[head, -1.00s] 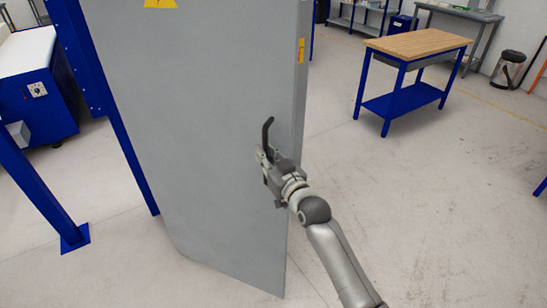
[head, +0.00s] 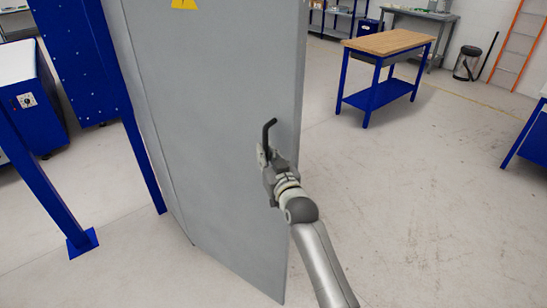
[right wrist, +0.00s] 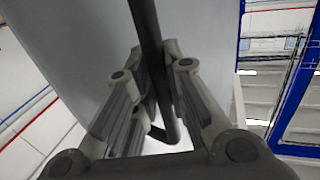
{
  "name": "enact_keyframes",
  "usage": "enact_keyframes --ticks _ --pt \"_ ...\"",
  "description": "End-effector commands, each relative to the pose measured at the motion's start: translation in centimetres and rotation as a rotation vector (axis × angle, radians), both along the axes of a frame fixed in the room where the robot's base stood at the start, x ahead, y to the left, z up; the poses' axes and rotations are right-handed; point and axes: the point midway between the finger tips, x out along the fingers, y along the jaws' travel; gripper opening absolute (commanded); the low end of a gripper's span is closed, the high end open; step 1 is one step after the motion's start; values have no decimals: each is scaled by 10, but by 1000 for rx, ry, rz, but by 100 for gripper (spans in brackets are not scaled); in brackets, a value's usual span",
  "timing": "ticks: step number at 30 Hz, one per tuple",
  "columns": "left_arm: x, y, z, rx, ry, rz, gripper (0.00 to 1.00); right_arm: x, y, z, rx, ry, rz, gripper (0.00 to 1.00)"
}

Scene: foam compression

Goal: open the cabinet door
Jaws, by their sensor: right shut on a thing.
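The grey cabinet door (head: 215,90) fills the middle of the head view, with a yellow warning label (head: 183,4) at its top. A dark handle (head: 267,133) stands out near its right edge. My right gripper (head: 267,160) is shut on the handle's lower part, and the handle's bent upper end sticks up above the fingers. In the right wrist view the dark handle bar (right wrist: 148,35) passes between the two fingers (right wrist: 152,95). A seam runs down the panel's left side. The inside of the cabinet is not visible. My left gripper is not in view.
A blue post (head: 40,190) with a foot plate and a blue-and-white machine (head: 28,95) stand at left. A wood-topped workbench (head: 390,42) stands behind at right, and another table edge (head: 530,135) shows at far right. The floor (head: 420,200) right of the door is clear.

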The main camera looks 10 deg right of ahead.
Motion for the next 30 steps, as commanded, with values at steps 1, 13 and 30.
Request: enact_keyframes --ticks 1,13,30 --pt "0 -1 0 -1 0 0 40 1 3 4 -4 -10 1 0" --pt "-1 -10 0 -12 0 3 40 3 5 5 -3 -12 1 0" --pt "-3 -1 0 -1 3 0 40 2 4 2 0 -5 0 35"
